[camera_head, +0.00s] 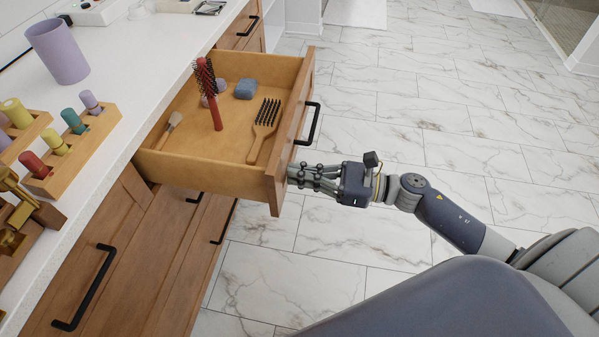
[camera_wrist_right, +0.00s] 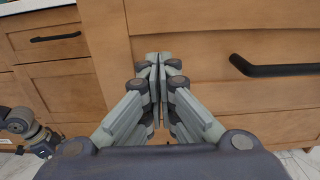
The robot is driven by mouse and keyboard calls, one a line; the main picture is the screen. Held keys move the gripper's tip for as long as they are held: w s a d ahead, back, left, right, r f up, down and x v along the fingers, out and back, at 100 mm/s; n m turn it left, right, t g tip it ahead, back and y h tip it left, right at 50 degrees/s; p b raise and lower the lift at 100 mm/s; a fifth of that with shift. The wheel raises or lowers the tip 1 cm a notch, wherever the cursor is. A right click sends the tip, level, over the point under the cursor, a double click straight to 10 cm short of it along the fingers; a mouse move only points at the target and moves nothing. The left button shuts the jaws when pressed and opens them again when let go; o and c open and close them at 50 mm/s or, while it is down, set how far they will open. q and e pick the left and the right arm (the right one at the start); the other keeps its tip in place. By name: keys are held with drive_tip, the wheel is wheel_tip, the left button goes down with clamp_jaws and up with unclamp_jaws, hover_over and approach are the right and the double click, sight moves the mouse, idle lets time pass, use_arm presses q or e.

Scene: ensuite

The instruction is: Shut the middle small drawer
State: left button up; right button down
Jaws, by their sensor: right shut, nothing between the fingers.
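The wooden drawer (camera_head: 292,128) is pulled well out of the cabinet under the white counter. It is open at the top, with a black handle (camera_head: 312,124) on its front. My right gripper (camera_head: 292,174) is shut and empty, its fingers pointing at the drawer front near its lower end in the head view. The fingertips are at or very near the wood; contact is not clear. In the right wrist view the closed fingers (camera_wrist_right: 158,60) are in front of the drawer face (camera_wrist_right: 210,50), left of the handle (camera_wrist_right: 270,68).
The drawer holds a paddle brush (camera_head: 264,126), a red round brush (camera_head: 214,105), a small brush (camera_head: 169,130) and a blue item (camera_head: 245,89). Closed drawers with black handles (camera_head: 86,287) are around it. Marble floor (camera_head: 420,100) is clear to the right.

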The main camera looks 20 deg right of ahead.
use_arm(q)
drive_tip(key=shift+d, duration=0.1)
use_arm(e)
drive_tip(key=shift+a, duration=0.1)
drive_tip(key=b+x, duration=0.1)
drive_tip(key=x, duration=1.9)
drive_tip(key=shift+w+b, duration=0.1)
drive_tip(key=shift+b, duration=0.3)
drive_tip(key=b+x, duration=0.1)
drive_tip(key=x, duration=0.8)
drive_tip(key=shift+f+b, duration=0.1)
drive_tip(key=shift+b, duration=0.25)
drive_tip(key=shift+w+a, duration=0.35)
drive_tip(key=shift+a, duration=0.1)
use_arm(q)
drive_tip(key=w+r, duration=0.4)
drive_tip(key=r, duration=0.8)
drive_tip(key=shift+d+t, duration=0.3)
drive_tip(key=shift+t, duration=0.1)
use_arm(e)
drive_tip(key=shift+w+a+r, duration=0.1)
drive_tip(key=shift+r, duration=0.1)
drive_tip(key=shift+r, duration=0.1)
